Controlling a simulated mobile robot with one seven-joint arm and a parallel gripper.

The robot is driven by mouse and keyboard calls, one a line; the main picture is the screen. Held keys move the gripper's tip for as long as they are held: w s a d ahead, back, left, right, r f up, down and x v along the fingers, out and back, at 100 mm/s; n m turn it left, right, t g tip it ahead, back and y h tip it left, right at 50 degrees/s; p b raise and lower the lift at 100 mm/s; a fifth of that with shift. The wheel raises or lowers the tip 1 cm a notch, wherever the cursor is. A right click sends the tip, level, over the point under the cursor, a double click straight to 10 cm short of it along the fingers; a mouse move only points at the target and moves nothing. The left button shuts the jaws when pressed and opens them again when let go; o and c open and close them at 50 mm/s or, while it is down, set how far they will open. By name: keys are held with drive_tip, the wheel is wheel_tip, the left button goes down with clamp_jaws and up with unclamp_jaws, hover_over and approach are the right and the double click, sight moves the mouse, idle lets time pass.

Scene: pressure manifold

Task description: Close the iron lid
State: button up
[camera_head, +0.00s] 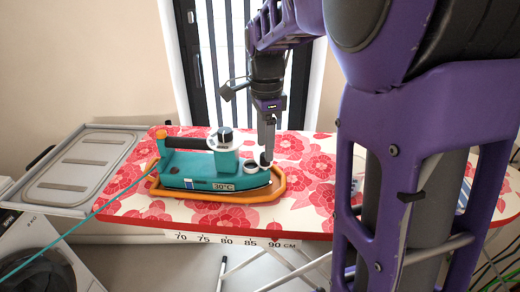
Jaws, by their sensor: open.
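A teal iron (190,166) sits on the ironing board, its nose pointing right. At its nose is a white-rimmed round opening (251,166) with a dark inside. A small dark piece at the right of this opening may be the raised lid, but it is too small to tell. My gripper (266,152) points down just behind and right of the opening, close to that piece. The gripper is open; whether it touches the piece cannot be told. Its fingers are seen edge-on and partly overlap.
The ironing board (125,207) has a red flowered cover. An orange rim (215,194) surrounds the iron's base. A teal cord (100,208) runs left. A grey metal tray (85,165) and a white washing machine (40,262) stand left. My arm hides the board's right part.

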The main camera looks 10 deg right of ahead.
drive_tip(key=shift+f, duration=1.4)
drive_tip(key=shift+c, duration=0.4)
clamp_jaws()
